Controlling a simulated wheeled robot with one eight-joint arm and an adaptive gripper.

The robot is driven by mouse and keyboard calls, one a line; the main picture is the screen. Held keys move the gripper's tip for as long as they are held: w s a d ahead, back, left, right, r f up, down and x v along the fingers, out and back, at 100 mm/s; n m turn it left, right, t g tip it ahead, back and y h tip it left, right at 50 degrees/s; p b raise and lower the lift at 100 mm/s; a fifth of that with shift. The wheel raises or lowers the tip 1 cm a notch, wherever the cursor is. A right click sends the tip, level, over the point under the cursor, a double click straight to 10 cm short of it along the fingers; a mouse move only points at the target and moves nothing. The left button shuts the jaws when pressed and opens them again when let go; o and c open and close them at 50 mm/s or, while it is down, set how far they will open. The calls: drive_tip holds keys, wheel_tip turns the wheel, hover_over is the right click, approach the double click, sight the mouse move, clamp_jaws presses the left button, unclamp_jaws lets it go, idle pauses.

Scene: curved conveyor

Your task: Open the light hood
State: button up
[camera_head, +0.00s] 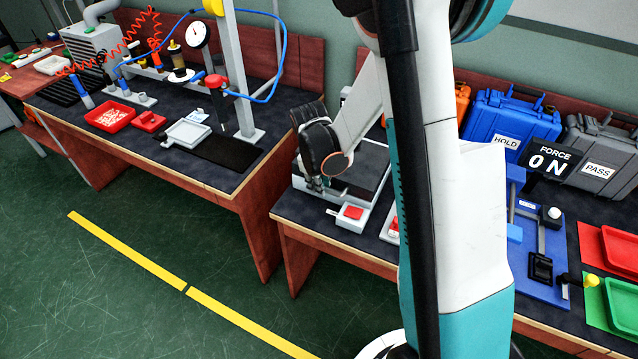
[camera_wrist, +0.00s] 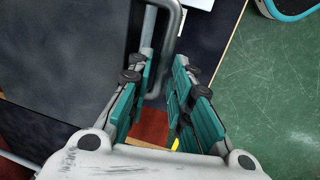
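The light hood (camera_head: 362,176) looks like a low grey box with a dark top on the right-hand bench, partly hidden behind my arm. In the wrist view its dark grey panel (camera_wrist: 60,50) fills the left side. A light grey bar handle (camera_wrist: 179,28) runs along the panel's edge. My gripper (camera_head: 316,184) is at the hood's left front corner. In the wrist view my gripper (camera_wrist: 163,62) is open, with teal fingers apart and the handle's lower end between or just beyond the fingertips. I cannot tell whether either finger touches it.
A small white box with a red top (camera_head: 351,213) sits in front of the hood. Blue (camera_head: 510,122) and grey (camera_head: 603,150) cases, a blue fixture (camera_head: 545,290) and red (camera_head: 622,250) and green trays stand right. The left bench (camera_head: 190,165) is beyond a gap. Green floor is clear.

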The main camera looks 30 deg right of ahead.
clamp_jaws()
drive_tip(key=shift+r, duration=0.15)
